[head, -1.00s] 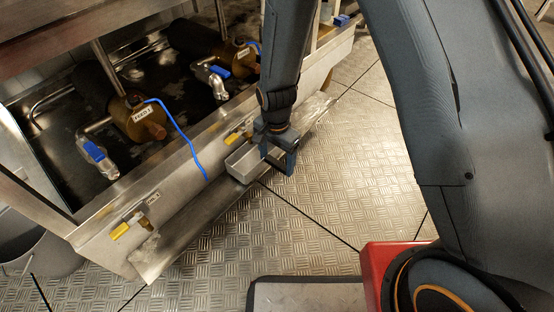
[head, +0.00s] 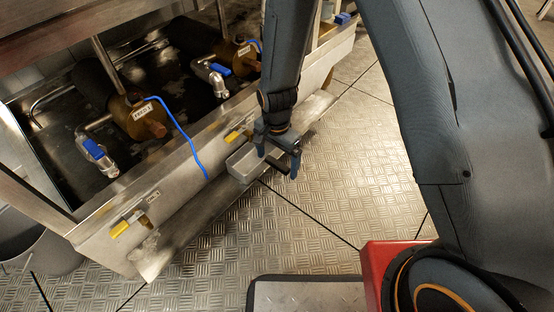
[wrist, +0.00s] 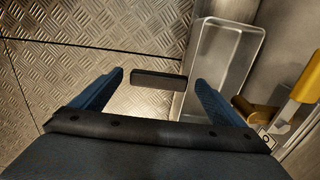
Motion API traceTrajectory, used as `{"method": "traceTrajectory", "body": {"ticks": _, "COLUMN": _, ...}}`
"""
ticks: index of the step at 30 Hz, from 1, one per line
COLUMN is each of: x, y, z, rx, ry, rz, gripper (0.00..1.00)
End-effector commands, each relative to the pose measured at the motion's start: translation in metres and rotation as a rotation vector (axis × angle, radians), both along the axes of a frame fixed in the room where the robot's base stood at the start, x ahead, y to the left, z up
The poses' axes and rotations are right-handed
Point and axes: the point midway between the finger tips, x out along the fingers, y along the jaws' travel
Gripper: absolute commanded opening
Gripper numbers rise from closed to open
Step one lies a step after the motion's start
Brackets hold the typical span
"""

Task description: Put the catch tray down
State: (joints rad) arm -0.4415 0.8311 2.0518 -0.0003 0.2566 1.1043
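The catch tray (head: 240,166) is a small grey metal box, open at the top. It rests on the narrow metal ledge (head: 190,222) along the front of the machine, below a yellow-handled valve (head: 233,136). In the wrist view the tray (wrist: 226,62) is at the right, with a dark bar-shaped handle (wrist: 158,79) beside its left wall. My gripper (head: 279,155) is at the tray's right end. Its fingers are open, one on each side of the handle with gaps, as the wrist view of my gripper (wrist: 158,84) shows.
Another yellow-handled valve (head: 127,224) sticks out over the ledge at the left. A grey bucket (head: 40,247) stands at the far left.

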Motion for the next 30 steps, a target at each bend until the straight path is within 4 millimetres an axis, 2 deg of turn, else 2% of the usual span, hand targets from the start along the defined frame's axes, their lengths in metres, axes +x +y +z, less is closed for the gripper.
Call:
{"method": "traceTrajectory", "body": {"ticks": 7, "x": -0.001, "y": 0.000, "z": 0.000, "rx": -0.001, "ry": 0.002, "rz": 0.000, "gripper": 0.93}}
{"method": "traceTrajectory", "body": {"ticks": 11, "x": -0.001, "y": 0.000, "z": 0.006, "rx": 0.000, "ry": 0.001, "rz": 0.000, "gripper": 0.93}}
{"method": "traceTrajectory", "body": {"ticks": 14, "x": -0.001, "y": 0.000, "z": 0.017, "rx": -0.001, "ry": 0.001, "rz": 0.000, "gripper": 0.93}}
{"method": "traceTrajectory", "body": {"ticks": 24, "x": -0.001, "y": 0.000, "z": 0.070, "rx": 0.001, "ry": -0.001, "rz": 0.000, "gripper": 0.93}}
{"method": "traceTrajectory", "body": {"ticks": 30, "x": 0.000, "y": 0.000, "z": 0.079, "rx": -0.001, "ry": 0.001, "rz": 0.000, "gripper": 0.93}}
